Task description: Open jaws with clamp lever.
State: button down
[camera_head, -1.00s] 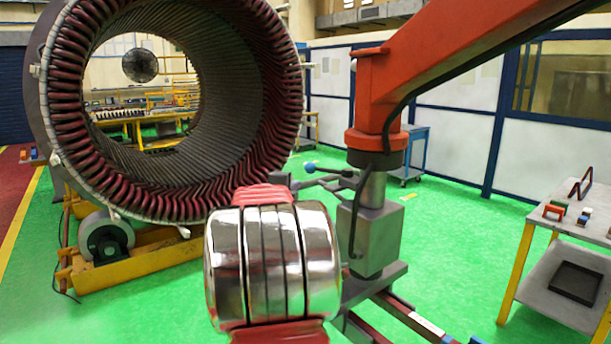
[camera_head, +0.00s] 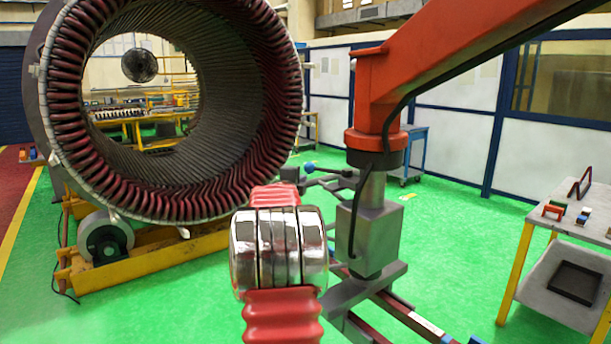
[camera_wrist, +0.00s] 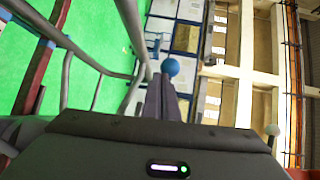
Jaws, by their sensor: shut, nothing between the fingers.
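The clamp lever shows as a blue ball knob (camera_head: 309,168) on a thin dark rod, left of the grey clamp block (camera_head: 371,238) under the orange lifting arm. In the wrist view the blue knob (camera_wrist: 171,67) sits just beyond the tips of my gripper (camera_wrist: 166,84). My gripper's fingers are shut with nothing between them. The jaws that the lever works are not clear in either view.
The large stator (camera_head: 262,130) with red coils stands at the left on yellow supports (camera_head: 140,262). The orange lifting arm (camera_head: 440,60) reaches in from the upper right. Pale metal rails (camera_wrist: 95,55) run near my gripper in the wrist view. A side table (camera_head: 595,215) stands at the right.

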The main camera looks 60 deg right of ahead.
aim_at(307, 171)
jog(key=shift+r+x, duration=0.2)
jog(key=shift+x, duration=0.6)
jog(key=shift+r+x, duration=0.2)
jog(key=shift+x, duration=0.55)
jog(key=shift+r+x, duration=0.2)
jog(key=shift+x, duration=0.6)
jog(key=shift+w, duration=0.2)
